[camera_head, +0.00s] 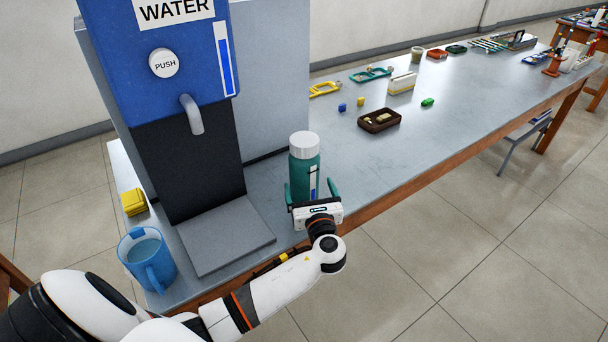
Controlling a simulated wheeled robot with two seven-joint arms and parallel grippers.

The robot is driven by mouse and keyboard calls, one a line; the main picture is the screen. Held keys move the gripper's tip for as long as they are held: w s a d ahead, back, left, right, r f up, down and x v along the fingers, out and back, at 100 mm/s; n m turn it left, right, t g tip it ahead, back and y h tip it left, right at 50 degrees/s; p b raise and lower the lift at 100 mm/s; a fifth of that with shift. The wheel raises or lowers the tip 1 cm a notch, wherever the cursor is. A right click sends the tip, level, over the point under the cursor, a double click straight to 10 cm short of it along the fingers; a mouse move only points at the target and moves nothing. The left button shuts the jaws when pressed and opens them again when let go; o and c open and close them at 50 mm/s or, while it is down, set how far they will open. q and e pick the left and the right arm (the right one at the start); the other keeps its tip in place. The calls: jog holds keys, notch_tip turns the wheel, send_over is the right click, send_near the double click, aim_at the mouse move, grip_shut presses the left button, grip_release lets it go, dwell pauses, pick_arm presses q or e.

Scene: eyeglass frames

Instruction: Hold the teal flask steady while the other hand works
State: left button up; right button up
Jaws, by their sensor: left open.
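The teal flask (304,164) with a white cap stands upright on the grey table, to the right of the water dispenser. My left gripper (312,190) is at the flask's near side, low on its body. Its two teal fingers are open, one on each side of the flask. I cannot tell whether either finger touches it. The flask's lower part is partly hidden by the gripper. My right gripper is not in view.
The blue water dispenser (160,60) stands close left, with a grey drip tray (225,240) in front. A blue mug (147,262) and a yellow block (134,202) are at the left. A brown tray (379,121) and small items lie farther along the table, with clear surface between.

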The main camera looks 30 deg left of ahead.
aim_at(302, 133)
pick_arm(q)
jog(key=x, duration=0.6)
jog(key=shift+w+a, duration=0.15)
jog(key=shift+a, duration=0.05)
jog(key=shift+c, duration=0.4)
jog(key=shift+r, duration=0.15)
jog(key=c, duration=1.4)
notch_tip(302, 133, up, 10)
jog(key=shift+p, duration=0.9)
jog(key=s+d+m+t+h, duration=0.2)
jog(key=s+d+m+h, duration=0.2)
jog(key=s+d, duration=0.5)
jog(key=s+d+f+m+t+h+p, duration=0.1)
jog(key=s+d+m+t+h, duration=0.2)
jog(key=s, duration=1.1)
jog(key=d+m+h, duration=0.2)
jog(key=d+h, duration=0.3)
jog(key=d, duration=0.1)
jog(key=shift+d+f+h+p, duration=0.25)
jog(key=shift+f+h+p, duration=0.05)
jog(key=shift+f+h, duration=0.1)
